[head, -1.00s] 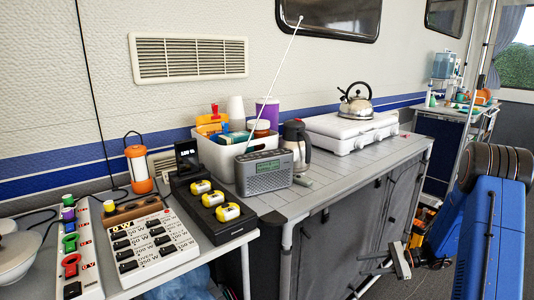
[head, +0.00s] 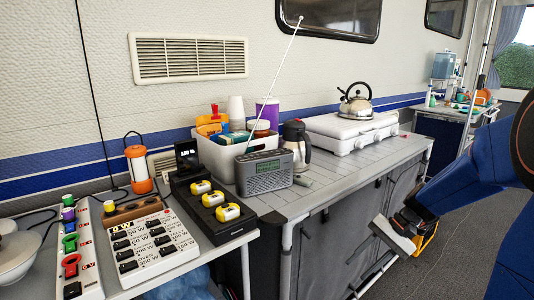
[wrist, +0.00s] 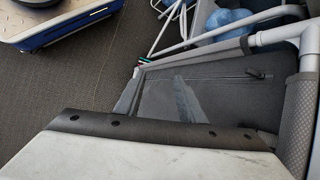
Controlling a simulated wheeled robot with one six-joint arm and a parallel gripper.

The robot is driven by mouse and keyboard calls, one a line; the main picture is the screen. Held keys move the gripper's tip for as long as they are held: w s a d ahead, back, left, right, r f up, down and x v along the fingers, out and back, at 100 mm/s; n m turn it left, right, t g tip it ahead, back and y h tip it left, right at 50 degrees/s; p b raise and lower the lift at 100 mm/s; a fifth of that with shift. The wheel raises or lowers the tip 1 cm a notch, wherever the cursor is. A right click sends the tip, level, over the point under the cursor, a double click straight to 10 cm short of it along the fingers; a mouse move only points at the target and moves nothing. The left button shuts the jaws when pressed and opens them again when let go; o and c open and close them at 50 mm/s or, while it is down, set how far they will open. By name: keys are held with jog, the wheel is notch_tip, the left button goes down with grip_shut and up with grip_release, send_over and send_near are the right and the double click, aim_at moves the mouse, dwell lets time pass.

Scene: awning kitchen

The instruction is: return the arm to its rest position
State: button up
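My arm, dark blue, comes in from the right edge of the head view. My gripper (head: 393,235) hangs at its end, in front of the grey fabric front of the counter and below the countertop. It shows edge-on as a pale grey and black piece, and I see nothing held in it. In the wrist view a pale plate with a black strip (wrist: 150,128) fills the bottom. The gap between the fingers is not visible, so I cannot tell whether it is open.
The tiled counter (head: 345,172) carries a kettle (head: 356,105), a white stove, a radio (head: 264,173) and a bin. A power strip and switch panel (head: 150,243) stand at left. A yellow-orange thing (head: 427,243) is partly hidden behind the gripper. Grey floor lies open at right.

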jog(key=s+r+n+t+h, duration=0.2)
jog(key=s+r+n+h, duration=0.1)
jog(key=s, duration=0.7)
jog(key=s+d+r+n+t+h, duration=0.1)
jog(key=s+r+n+t+h, duration=0.2)
jog(key=s+r, duration=0.3)
jog(key=shift+s+n+h, duration=0.7)
jog(key=shift+s+h, duration=0.1)
jog(key=shift+s, duration=2)
